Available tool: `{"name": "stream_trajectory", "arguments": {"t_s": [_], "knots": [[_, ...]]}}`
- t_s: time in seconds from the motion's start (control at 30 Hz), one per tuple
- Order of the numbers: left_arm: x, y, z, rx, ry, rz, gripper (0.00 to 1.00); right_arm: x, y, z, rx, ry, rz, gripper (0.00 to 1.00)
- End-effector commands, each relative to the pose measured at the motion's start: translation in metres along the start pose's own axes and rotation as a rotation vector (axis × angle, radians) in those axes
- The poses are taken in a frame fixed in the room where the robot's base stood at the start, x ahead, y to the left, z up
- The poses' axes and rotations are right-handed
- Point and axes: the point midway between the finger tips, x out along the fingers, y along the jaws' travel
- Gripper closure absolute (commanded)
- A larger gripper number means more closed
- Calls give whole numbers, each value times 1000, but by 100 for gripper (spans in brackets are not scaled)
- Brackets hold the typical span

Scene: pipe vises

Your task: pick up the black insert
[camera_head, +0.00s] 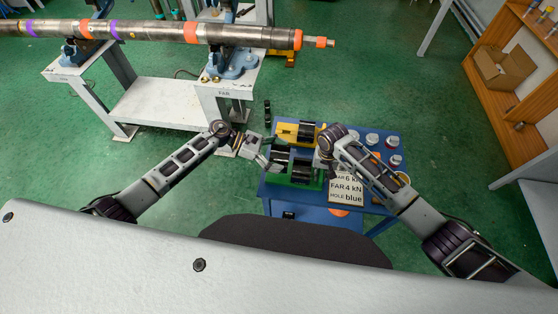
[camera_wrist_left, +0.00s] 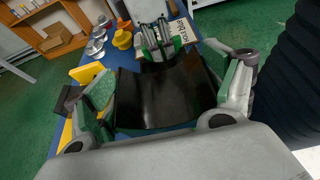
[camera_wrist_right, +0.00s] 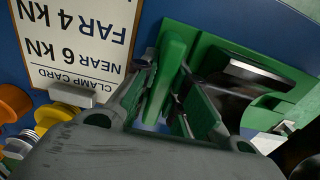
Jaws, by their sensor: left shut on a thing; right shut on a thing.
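A curved black insert (camera_wrist_left: 165,95) fills the space between the fingers of my left gripper (camera_wrist_left: 165,85) in the left wrist view. In the head view my left gripper (camera_head: 268,158) is at the left side of the green tray (camera_head: 312,184). I cannot tell whether the held insert is clear of the tray. Another black insert (camera_wrist_right: 236,92) lies in the green tray in the right wrist view. My right gripper (camera_wrist_right: 168,100) is shut on an upright green wall (camera_wrist_right: 172,72) of this tray. In the head view it is at the tray's right side (camera_head: 322,160).
The tray stands on a blue table (camera_head: 277,206). A yellow tray (camera_head: 284,128) with black pieces is behind it. A clamp card (camera_head: 346,188) and several small parts are at the right. A long pipe (camera_head: 160,32) lies across white stands further back.

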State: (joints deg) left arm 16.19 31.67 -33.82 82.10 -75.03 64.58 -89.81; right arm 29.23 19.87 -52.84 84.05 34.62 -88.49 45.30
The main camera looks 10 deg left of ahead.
Motion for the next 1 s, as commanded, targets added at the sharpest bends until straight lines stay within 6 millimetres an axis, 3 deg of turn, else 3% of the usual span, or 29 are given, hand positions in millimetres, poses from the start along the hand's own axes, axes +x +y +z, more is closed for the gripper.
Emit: {"name": "stream_trajectory", "arguments": {"t_s": [0.3,0.87,0.9,1.0], "knots": [[-12,0,29,1,0,-1,43,0,0,0,-1,0,-1,100],[-13,0,33,0,-1,-1,43,0,-1,0,-1,0,-1,100],[-13,0,33,0,-1,-1,43,0,-1,0,-1,0,-1,85],[-13,0,33,0,-1,-1,43,0,-1,0,-1,0,-1,72]]}}
